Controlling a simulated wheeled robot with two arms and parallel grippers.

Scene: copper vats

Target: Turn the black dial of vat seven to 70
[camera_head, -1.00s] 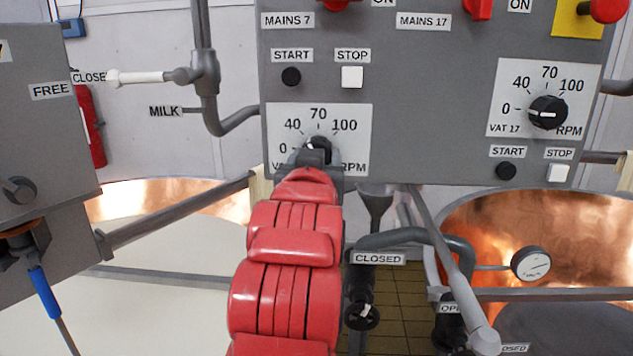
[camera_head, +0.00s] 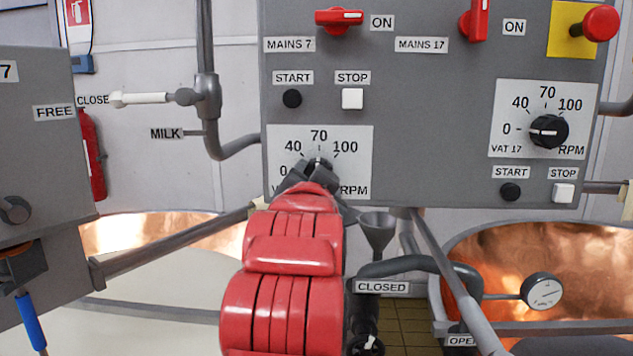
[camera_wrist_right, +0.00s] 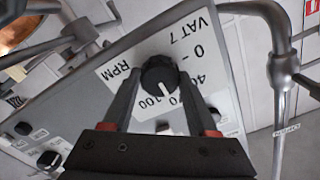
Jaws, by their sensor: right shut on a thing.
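The black dial of vat seven (camera_wrist_right: 160,76) is on the white VAT 7 scale plate (camera_head: 350,139) on the grey panel. In the right wrist view its white mark points close to 70, slightly toward 100. My right gripper (camera_head: 317,172) is at the dial in the head view, where its fingers and red arm cover most of the dial and part of the plate. In the right wrist view my right gripper (camera_wrist_right: 160,84) is shut on the dial, one finger on each side. My left gripper is in neither view.
Above the dial are a black START button (camera_head: 292,98), a white STOP button (camera_head: 352,98) and red mains switches. The VAT 17 dial (camera_head: 549,131) is to the right. A grey funnel (camera_head: 377,231) and pipes are just below the panel, right of my arm.

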